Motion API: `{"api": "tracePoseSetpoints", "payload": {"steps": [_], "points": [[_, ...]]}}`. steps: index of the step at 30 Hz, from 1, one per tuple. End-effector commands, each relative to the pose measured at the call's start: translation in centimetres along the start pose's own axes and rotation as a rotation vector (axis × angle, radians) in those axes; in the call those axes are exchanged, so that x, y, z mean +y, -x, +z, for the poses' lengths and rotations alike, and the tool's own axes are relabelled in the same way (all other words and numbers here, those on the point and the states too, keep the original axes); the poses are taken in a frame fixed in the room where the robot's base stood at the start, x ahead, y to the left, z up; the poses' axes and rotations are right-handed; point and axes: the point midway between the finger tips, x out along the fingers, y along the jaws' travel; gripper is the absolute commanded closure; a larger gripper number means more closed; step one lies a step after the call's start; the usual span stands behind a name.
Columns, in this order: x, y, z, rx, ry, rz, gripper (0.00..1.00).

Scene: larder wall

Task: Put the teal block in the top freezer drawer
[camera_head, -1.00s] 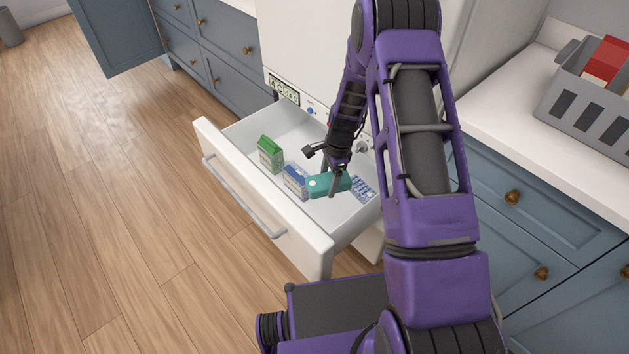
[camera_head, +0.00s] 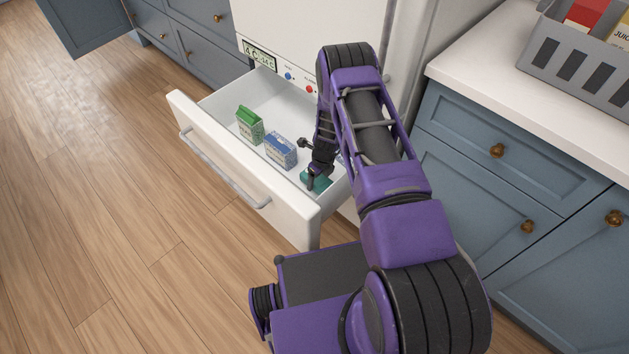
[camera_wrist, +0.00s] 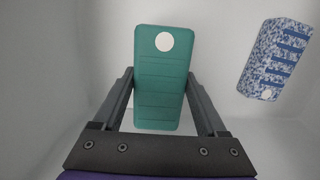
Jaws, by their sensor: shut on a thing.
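The teal block (camera_head: 318,181) is inside the open white drawer (camera_head: 243,156), toward its right end in the head view. In the wrist view the teal block (camera_wrist: 160,85) stands between the two fingers of my gripper (camera_wrist: 161,100), which is shut on it. It has a white round spot near its far end. In the head view my gripper (camera_head: 316,172) reaches down into the drawer and partly covers the block. I cannot tell whether the block touches the drawer floor.
In the drawer are a green carton (camera_head: 250,126), a blue-and-white carton (camera_head: 281,151) and a blue-speckled box (camera_wrist: 276,58) to the right in the wrist view. A grey basket (camera_head: 575,62) stands on the white counter (camera_head: 480,60). The drawer's far left floor is clear.

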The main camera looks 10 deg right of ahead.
Motion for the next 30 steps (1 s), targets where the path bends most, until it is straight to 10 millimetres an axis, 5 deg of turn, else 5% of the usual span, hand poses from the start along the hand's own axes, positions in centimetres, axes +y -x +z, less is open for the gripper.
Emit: {"api": "tracePoseSetpoints", "payload": {"steps": [12,23,24,27,30], "points": [[0.0,-4.4,-0.6,-0.001,0.002,0.0,1.0],[-0.1,-4.7,-0.6,-0.002,0.002,-0.001,1.0],[0.0,-4.6,-0.6,-0.001,0.002,0.0,0.18],[0.0,-4.6,-0.6,-0.001,0.002,0.0,0.0],[0.0,-4.6,-0.7,-0.001,0.002,0.0,0.0]]}}
